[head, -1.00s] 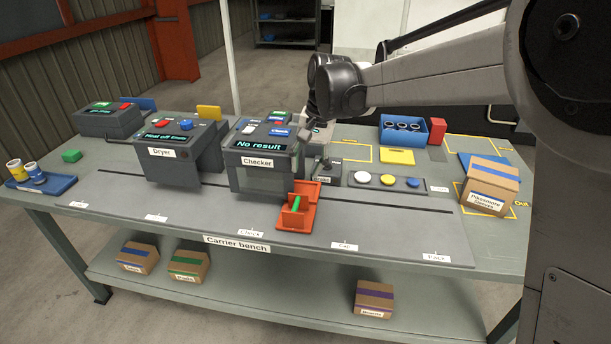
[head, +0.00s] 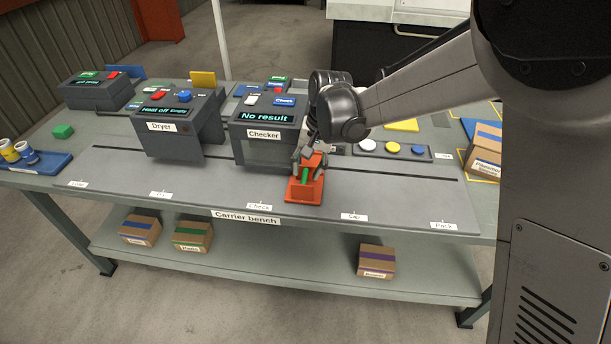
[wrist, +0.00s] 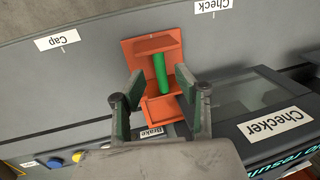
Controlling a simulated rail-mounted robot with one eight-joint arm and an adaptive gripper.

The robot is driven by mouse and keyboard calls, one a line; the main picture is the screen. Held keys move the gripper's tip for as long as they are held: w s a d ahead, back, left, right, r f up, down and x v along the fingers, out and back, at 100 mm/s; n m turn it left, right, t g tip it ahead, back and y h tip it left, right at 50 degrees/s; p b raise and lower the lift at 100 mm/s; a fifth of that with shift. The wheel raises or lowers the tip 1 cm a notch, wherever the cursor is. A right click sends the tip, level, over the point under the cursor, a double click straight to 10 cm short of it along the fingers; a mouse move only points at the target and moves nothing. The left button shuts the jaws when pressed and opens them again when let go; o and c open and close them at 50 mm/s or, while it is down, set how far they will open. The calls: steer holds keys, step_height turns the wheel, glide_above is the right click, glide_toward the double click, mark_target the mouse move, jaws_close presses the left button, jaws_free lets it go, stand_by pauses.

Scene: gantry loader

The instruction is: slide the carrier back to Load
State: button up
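The orange carrier (head: 304,190), with an upright green handle, sits on the grey track between the Check label (head: 259,206) and the Cap label (head: 354,216). It also shows in the wrist view (wrist: 153,45), with the green handle (wrist: 160,72) in its middle. My gripper (head: 309,160) is over the carrier. In the wrist view its fingers (wrist: 159,80) are spread, one on each side of the handle, with gaps between. I cannot tell whether the fingertips are down at handle height. The Load label (head: 77,184) is at the left end of the track.
The bench front (head: 210,195) left of the carrier is clear. A button panel (head: 390,148) lies to the right; the Brake label (wrist: 152,132) shows beside the gripper.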

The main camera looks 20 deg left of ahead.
steer(key=shift+a+f, duration=0.15)
steer(key=shift+f, duration=0.55)
steer(key=shift+a+f, duration=0.15)
steer(key=shift+f, duration=0.5)
jaws_close()
